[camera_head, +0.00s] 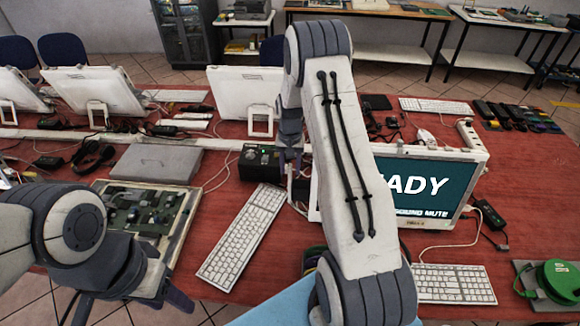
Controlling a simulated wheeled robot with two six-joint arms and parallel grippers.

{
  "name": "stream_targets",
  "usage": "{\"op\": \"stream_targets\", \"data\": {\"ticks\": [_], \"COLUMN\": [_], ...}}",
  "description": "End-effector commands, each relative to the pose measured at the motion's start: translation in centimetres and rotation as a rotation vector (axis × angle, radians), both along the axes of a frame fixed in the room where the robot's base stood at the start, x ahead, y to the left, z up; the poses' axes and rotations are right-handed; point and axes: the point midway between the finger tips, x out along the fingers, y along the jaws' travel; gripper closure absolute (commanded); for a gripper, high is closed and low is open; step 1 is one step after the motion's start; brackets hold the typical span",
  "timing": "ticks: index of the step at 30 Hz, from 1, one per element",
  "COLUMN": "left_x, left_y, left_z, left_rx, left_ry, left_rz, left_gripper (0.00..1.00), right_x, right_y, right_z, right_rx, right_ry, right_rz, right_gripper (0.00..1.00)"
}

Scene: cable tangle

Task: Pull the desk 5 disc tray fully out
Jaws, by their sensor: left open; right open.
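A white all-in-one screen (440,192) stands on the red desk right of centre, reading "ADY" and "SOUND MUTE", its left part hidden behind my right arm. I cannot make out a disc tray; the screen's left side is largely covered by my arm and gripper. My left gripper (128,306) is open at the bottom left, in front of the circuit board tray and far from the screen.
A white keyboard (241,236) lies left of the screen, another (453,284) in front of it. An open board case (146,212) and a closed grey laptop (155,163) are at left. Loose cables run across the desk. A green reel (560,281) sits at right. The right-hand desktop has bare room.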

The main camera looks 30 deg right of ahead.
Motion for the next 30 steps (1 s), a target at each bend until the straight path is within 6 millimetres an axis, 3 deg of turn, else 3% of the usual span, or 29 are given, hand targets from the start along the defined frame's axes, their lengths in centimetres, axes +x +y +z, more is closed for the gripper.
{"op": "stream_targets", "data": {"ticks": [12,13,16,30], "left_x": [0.0,0.0,0.0,0.0], "left_y": [0.0,0.0,0.0,0.0], "left_z": [0.3,0.3,0.3,0.31], "left_rx": [0.0,0.0,0.0,0.0], "left_ry": [0.0,0.0,0.0,0.0], "left_rz": [0.0,0.0,0.0,0.0], "left_gripper": [0.5,0.5,0.5,0.5], "right_x": [0.0,0.0,-0.01,-0.03], "right_y": [0.0,0.0,0.0,-0.01], "right_z": [-1.11,-1.11,-1.1,-1.05], "right_rx": [-0.001,-0.001,-0.001,0.0], "right_ry": [-0.001,-0.001,-0.001,0.0], "right_rz": [0.0,0.0,0.0,0.0], "right_gripper": [0.55,0.63,1.0,1.0]}}
